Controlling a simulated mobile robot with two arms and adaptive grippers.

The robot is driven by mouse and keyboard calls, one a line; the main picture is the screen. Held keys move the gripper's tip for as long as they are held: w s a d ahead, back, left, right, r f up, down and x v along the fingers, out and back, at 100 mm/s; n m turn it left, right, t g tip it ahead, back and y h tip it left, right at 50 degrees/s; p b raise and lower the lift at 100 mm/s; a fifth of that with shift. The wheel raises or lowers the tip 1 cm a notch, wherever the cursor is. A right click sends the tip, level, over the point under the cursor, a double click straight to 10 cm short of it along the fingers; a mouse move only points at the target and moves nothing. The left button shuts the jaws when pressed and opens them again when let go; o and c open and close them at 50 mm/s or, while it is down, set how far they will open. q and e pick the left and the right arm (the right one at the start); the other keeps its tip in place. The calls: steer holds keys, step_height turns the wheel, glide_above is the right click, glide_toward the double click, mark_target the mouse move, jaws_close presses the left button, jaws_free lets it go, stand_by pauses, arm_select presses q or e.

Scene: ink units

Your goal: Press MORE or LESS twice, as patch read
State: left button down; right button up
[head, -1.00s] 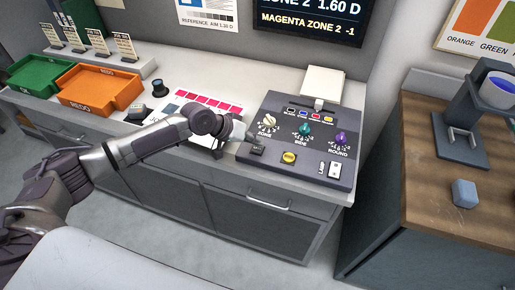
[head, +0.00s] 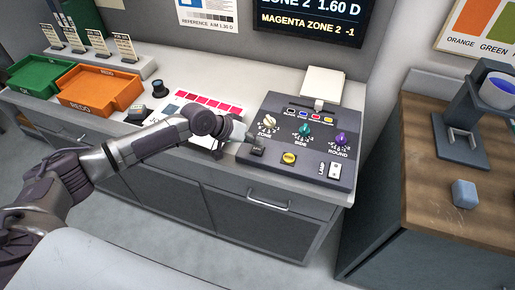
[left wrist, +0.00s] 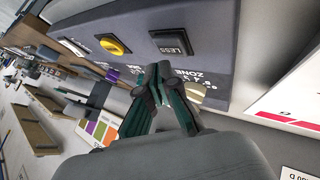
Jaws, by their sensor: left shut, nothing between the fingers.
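The dark control panel (head: 312,178) lies on the counter. The black LESS key (left wrist: 172,42) is readable in the left wrist view; it shows at the panel's front left in the head view (head: 257,149). I see no key that reads MORE. My left gripper (head: 246,135) is shut and empty at the panel's left edge, close to the LESS key. In the left wrist view its fingertips (left wrist: 158,72) are just below the key, seemingly apart from it. The screen (head: 310,22) reads ZONE 2 1.60 D and MAGENTA ZONE 2 -1. My right gripper is out of view.
The panel also carries a yellow button (head: 289,158), a lamp switch (head: 335,170), and white (head: 267,121), teal (head: 304,129) and purple (head: 341,138) knobs. A magenta patch strip (head: 209,101) lies left. Orange (head: 101,90) and green (head: 40,73) trays stand farther left.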

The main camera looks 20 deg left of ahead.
mark_target(255, 149)
arm_select(q)
steer(key=shift+f, duration=0.1)
steer(key=shift+f, duration=0.3)
steer(key=shift+f+b, duration=0.4)
steer(key=shift+f, duration=0.2)
stand_by(0.8)
steer(key=shift+r, duration=0.1)
steer(key=shift+r+p, duration=0.85)
step_height(255, 149, up, 5)
steer(key=p, duration=0.4)
steer(key=shift+r+p, duration=0.1)
steer(key=shift+p, duration=0.3)
